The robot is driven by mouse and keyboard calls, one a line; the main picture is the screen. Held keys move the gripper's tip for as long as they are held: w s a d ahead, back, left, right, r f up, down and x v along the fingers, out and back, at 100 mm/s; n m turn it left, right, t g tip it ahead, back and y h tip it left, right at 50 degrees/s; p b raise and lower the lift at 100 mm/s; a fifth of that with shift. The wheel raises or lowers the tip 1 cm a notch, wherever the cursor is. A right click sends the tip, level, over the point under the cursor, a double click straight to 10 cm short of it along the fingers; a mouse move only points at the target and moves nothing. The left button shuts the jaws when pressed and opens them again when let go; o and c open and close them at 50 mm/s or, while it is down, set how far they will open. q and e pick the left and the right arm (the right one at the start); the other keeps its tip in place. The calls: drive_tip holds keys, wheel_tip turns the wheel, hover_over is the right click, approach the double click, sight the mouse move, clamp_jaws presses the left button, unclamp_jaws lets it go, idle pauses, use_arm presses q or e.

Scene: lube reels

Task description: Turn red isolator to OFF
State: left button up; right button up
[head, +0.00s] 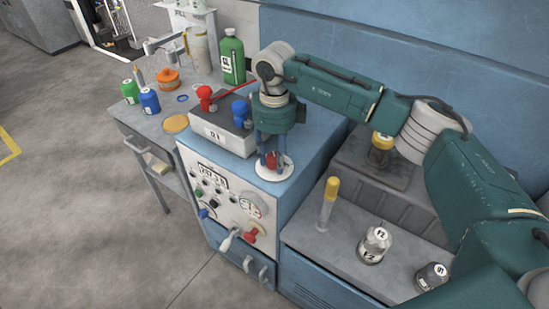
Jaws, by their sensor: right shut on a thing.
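A red knob (271,160), which looks like the red isolator, sits on a round white plate (274,175) on top of the blue cabinet. My right gripper (273,157) points straight down over it and is shut on the knob, one finger on each side. The fingers partly hide the knob, and I cannot read any ON or OFF mark. Another red knob (250,235) is on the cabinet's front panel, apart from the gripper. My left gripper is not in view.
A grey box (222,136) with a red and a blue fitting stands left of the gripper. A green bottle (233,58) is behind it. A yellow-capped tube (328,203) and labelled jars (374,245) stand on the lower surface at right, under my right arm.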

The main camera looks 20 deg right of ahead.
sight(274, 157)
idle(0.3)
drive_tip(key=o, duration=1.1)
drive_tip(key=shift+o, duration=0.2)
drive_tip(key=shift+r, duration=0.1)
wheel_tip(274, 157, up, 12)
